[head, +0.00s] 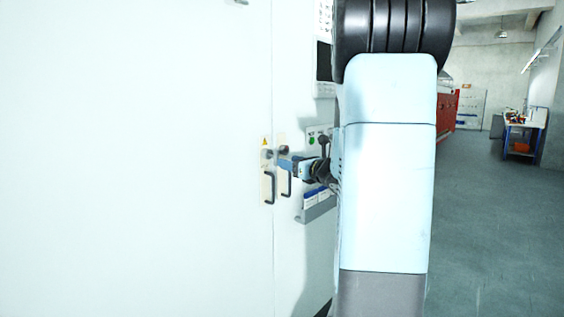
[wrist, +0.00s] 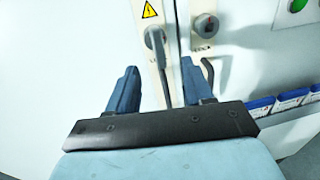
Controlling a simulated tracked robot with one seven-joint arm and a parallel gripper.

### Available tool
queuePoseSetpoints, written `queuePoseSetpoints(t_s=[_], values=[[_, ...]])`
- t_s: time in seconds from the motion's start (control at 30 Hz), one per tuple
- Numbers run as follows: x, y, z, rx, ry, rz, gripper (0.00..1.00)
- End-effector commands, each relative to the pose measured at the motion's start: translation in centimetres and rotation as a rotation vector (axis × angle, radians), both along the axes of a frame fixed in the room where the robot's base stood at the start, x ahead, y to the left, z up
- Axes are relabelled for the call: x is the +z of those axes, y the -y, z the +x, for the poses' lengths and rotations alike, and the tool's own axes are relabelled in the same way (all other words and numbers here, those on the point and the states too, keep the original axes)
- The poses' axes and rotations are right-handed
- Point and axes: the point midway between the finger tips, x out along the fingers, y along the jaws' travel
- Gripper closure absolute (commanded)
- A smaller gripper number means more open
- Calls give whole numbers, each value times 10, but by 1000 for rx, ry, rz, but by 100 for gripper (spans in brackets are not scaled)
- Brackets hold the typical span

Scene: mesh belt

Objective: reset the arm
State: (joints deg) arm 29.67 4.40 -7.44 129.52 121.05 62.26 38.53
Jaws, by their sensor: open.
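My gripper (head: 283,162) is in front of a pale cabinet (head: 140,160), close to the seam between two doors. In the wrist view my gripper (wrist: 157,72) is open, with its two blue fingers apart and nothing clamped between them. A dark grey door handle (wrist: 157,50) on a cream plate shows between the fingers. I cannot tell whether a finger touches it. A second black handle (wrist: 208,72) is just right of the right finger. My arm (head: 388,190) crosses the middle of the head view and hides part of the cabinet.
A dark knob (wrist: 206,26) sits above the right handle. A green button (head: 311,141) is on the cabinet's right part, above a tray (head: 318,211) holding blue items. Open grey floor (head: 500,240) lies to the right, with a workbench (head: 525,130) far back.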

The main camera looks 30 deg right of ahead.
Motion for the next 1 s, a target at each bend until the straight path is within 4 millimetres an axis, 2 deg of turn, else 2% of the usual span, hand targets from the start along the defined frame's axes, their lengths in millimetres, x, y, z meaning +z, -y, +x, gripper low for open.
queuePoseSetpoints(t_s=[0.1,0.3,0.5,0.73,0.87,1.0], values=[[0,6,-23,-3,0,-1,49],[0,11,-52,-1,0,0,49],[-1,14,-64,0,-1,0,49],[0,10,-66,10,-3,-10,49],[3,-21,-69,94,-19,-96,49],[3,-86,-85,285,-48,-307,49]])
